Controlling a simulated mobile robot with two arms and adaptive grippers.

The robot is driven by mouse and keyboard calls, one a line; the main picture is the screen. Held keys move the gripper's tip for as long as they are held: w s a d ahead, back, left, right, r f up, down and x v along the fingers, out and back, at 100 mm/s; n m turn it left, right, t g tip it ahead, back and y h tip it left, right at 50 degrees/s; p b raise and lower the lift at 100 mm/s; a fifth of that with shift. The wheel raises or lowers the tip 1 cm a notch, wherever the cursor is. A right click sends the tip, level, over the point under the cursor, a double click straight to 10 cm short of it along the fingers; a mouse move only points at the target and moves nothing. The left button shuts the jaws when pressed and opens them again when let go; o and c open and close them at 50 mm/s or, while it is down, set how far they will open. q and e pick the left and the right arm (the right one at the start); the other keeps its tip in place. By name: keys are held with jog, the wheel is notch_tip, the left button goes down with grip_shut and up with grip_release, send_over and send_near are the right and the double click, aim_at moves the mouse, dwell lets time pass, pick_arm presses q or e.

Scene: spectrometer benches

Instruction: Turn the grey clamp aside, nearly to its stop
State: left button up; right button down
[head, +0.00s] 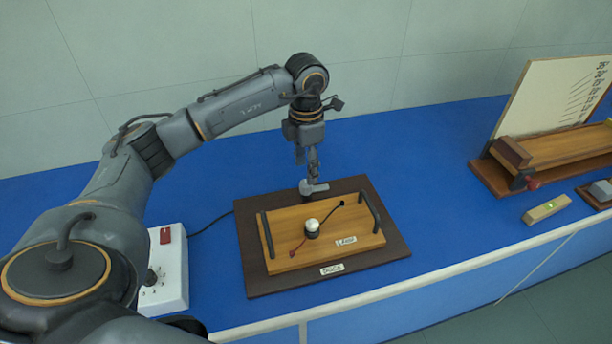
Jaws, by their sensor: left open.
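The grey clamp (316,188) is a small grey lever at the back edge of the wooden lamp board (284,262), on the dark brown dock base (389,196). My left gripper (312,176) points down right over the clamp, its fingers open. The fingertips hide part of the clamp, and I cannot tell whether they touch it. The lamp board carries a round white bulb (312,225), two dark handles and a "LAMP" label. My right gripper is not in view.
A white power box (171,268) with a red switch stands left of the dock, with a black cable between. At the right are a wooden stand with a scale board (548,88) and a small spirit level (546,209). The blue bench between is clear.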

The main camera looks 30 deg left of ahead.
pick_arm(q)
notch_tip(320, 180, up, 7)
jog(key=shift+r, duration=0.2)
dwell(0.5)
